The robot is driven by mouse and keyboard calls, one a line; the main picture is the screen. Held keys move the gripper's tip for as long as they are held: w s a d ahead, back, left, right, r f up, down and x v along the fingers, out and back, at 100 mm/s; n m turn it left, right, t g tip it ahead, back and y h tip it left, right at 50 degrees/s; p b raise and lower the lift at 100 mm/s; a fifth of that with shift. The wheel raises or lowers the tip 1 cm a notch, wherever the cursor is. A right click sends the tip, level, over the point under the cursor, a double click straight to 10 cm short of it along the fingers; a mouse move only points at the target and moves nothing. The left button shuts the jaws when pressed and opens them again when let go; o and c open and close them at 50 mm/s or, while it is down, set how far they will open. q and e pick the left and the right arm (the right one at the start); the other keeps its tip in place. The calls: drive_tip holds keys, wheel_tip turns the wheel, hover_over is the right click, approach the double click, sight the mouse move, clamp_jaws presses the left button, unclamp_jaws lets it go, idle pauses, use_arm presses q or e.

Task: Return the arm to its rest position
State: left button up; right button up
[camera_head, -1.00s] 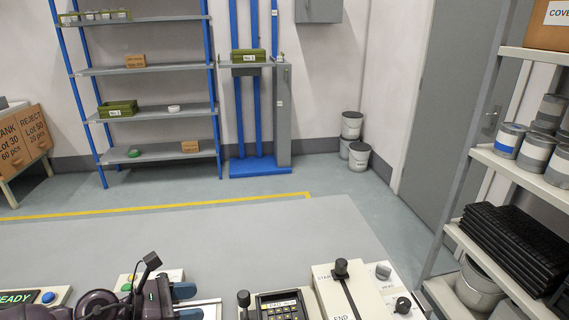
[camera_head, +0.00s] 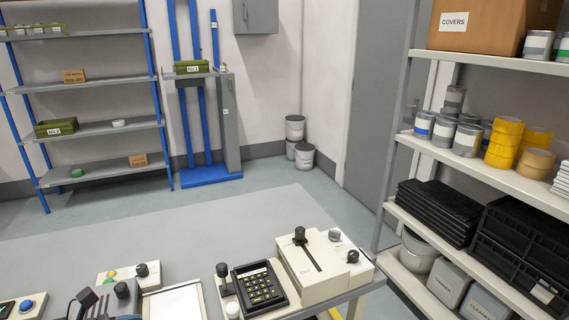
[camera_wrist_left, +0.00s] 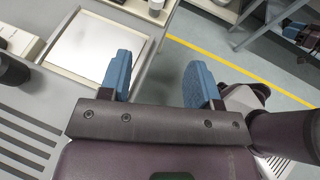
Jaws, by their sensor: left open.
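My left gripper (camera_wrist_left: 160,82) is open in the left wrist view, with its two blue fingertips apart and nothing between them. It is beside a pale square plate (camera_wrist_left: 95,55) with a raised rim on the bench.
A bench holds a keypad (camera_head: 257,286), a lever box (camera_head: 318,266) and a white plate (camera_head: 175,303). A shelf rack (camera_head: 478,165) with cans, crates and buckets stands at the right. Blue shelving stands at the back left. Floor between is clear.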

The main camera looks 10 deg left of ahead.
use_arm(q)
drive_tip(key=s+d+f+m+y, duration=0.2)
drive_tip(key=f+m, duration=0.4)
drive_tip(key=m, duration=0.3)
drive_tip(key=s+d+f+m+y, duration=0.2)
drive_tip(key=f+m, duration=0.4)
drive_tip(key=m, duration=0.4)
drive_tip(key=s+d+f+m+y, duration=0.2)
drive_tip(key=f+m, duration=0.4)
drive_tip(key=m, duration=0.4)
drive_tip(key=d+y, duration=0.1)
drive_tip(key=y, duration=0.1)
drive_tip(key=shift+s+t+y, duration=0.3)
drive_tip(key=shift+s+t, duration=0.1)
drive_tip(key=shift+f, duration=0.1)
